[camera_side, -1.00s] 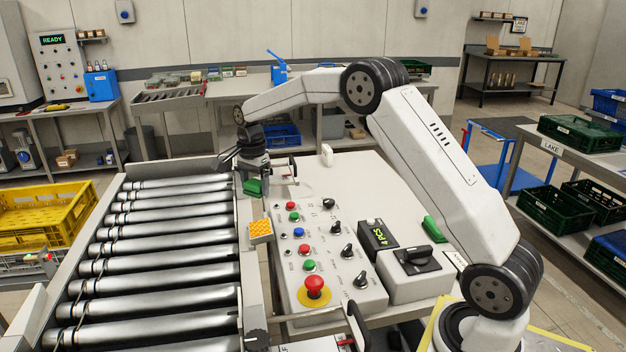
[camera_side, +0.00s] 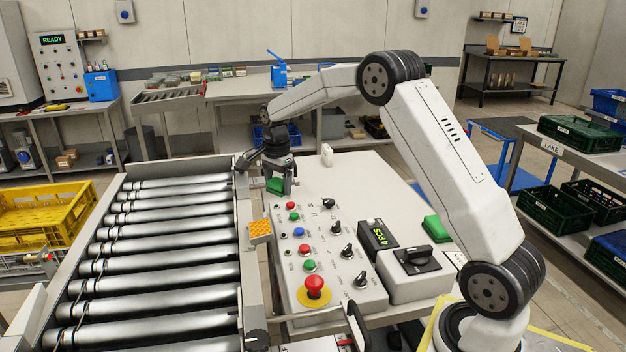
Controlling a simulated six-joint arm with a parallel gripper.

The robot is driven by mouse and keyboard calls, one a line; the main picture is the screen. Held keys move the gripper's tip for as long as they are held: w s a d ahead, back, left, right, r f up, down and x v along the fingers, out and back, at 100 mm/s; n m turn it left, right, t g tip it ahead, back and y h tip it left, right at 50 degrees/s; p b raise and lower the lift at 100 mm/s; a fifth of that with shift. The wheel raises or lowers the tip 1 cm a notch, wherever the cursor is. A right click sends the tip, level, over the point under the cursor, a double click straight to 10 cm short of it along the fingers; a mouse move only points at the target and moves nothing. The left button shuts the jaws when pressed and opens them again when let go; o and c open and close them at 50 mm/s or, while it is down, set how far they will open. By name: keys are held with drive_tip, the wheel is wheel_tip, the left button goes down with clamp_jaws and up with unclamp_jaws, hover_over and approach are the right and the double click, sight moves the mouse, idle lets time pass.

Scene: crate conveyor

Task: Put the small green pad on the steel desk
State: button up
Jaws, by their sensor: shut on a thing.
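My gripper (camera_side: 281,178) points down over the far left part of the pale steel desk (camera_side: 350,187), just right of the roller conveyor. It is shut on the small green pad (camera_side: 274,186), which shows at the front left of the fingers. The pad is at or just above the desk top; I cannot tell whether it touches. A second, larger-looking green block (camera_side: 436,229) lies on the right part of the desk, beside my arm and partly near its edge.
The roller conveyor (camera_side: 165,240) runs along the left. A small white object (camera_side: 327,154) stands at the back. The desk's middle is clear.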

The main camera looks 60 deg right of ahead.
drive_tip(key=s+d+f+m, duration=0.1)
drive_tip(key=s+d+m, duration=0.1)
drive_tip(key=s+d, duration=0.4)
drive_tip(key=shift+s+d+f, duration=0.3)
drive_tip(key=shift+d+f, duration=0.05)
drive_tip(key=shift+d, duration=0.2)
drive_tip(key=s+d+f+m, duration=0.1)
drive_tip(key=s+d, duration=0.1)
drive_tip(key=s, duration=0.3)
drive_tip(key=s+d+f+m, duration=0.1)
drive_tip(key=s+d, duration=0.2)
drive_tip(key=s, duration=0.2)
drive_tip(key=s+d+f+m, duration=0.1)
drive_tip(key=s+d, duration=0.1)
drive_tip(key=s, duration=0.3)
drive_tip(key=shift+s+d+f+m, duration=0.15)
drive_tip(key=shift+s+d+m, duration=0.15)
drive_tip(key=shift+d+m, duration=0.1)
drive_tip(key=s+f+m, duration=0.1)
drive_tip(key=s+m, duration=0.1)
drive_tip(key=s, duration=0.7)
drive_tip(key=shift+d+f, duration=0.25)
drive_tip(key=shift+f, duration=0.05)
drive_tip(key=shift+w+f, duration=0.1)
drive_tip(key=shift+f, duration=2.15)
drive_tip(key=shift+f, duration=1.8)
drive_tip(key=shift+f, duration=0.1)
